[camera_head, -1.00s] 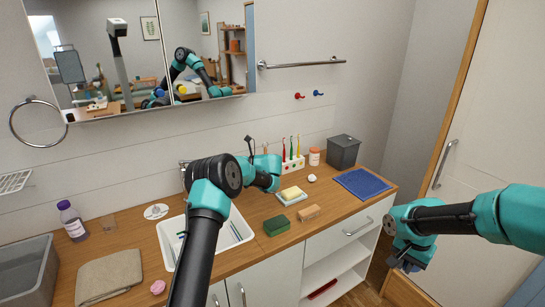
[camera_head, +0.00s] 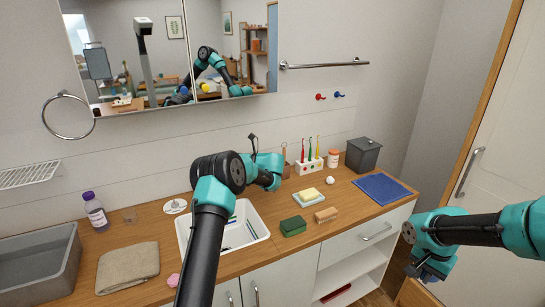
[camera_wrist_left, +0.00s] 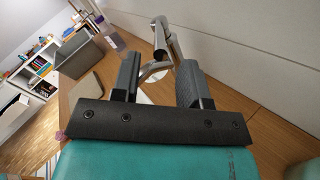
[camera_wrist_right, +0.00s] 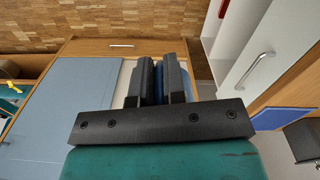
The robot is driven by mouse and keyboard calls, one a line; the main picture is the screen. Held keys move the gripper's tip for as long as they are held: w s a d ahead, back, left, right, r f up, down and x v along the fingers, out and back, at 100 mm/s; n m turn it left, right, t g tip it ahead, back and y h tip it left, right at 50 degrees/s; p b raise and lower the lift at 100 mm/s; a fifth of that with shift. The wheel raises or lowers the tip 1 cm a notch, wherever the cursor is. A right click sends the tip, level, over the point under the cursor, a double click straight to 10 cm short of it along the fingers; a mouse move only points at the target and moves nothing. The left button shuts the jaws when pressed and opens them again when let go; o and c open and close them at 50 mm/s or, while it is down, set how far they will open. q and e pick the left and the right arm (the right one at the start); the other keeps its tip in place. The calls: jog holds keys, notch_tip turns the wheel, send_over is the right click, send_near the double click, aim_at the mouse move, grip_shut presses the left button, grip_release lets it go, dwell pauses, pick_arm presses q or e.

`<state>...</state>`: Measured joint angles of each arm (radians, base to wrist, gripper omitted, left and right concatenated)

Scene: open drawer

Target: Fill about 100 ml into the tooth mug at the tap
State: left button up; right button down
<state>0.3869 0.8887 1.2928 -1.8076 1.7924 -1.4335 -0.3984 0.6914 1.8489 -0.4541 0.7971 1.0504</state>
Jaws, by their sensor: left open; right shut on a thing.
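In the head view my left arm hides this gripper and most of the tap. My right gripper (camera_head: 430,268) hangs off the counter's right end. The right wrist view shows it shut on a dark blue thing (camera_wrist_right: 158,82), mostly hidden by the fingers.
A purple-capped bottle (camera_head: 96,213), a folded towel (camera_head: 128,267) and a grey bin (camera_head: 45,268) are at left. A green sponge (camera_head: 293,226), soap dish (camera_head: 309,197), brush holder (camera_head: 309,166) and blue mat (camera_head: 382,187) are right of the basin. Toothbrushes lie in the basin.

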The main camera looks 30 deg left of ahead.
pick_arm(q)
jog(key=shift+x, duration=2.75)
grip_shut()
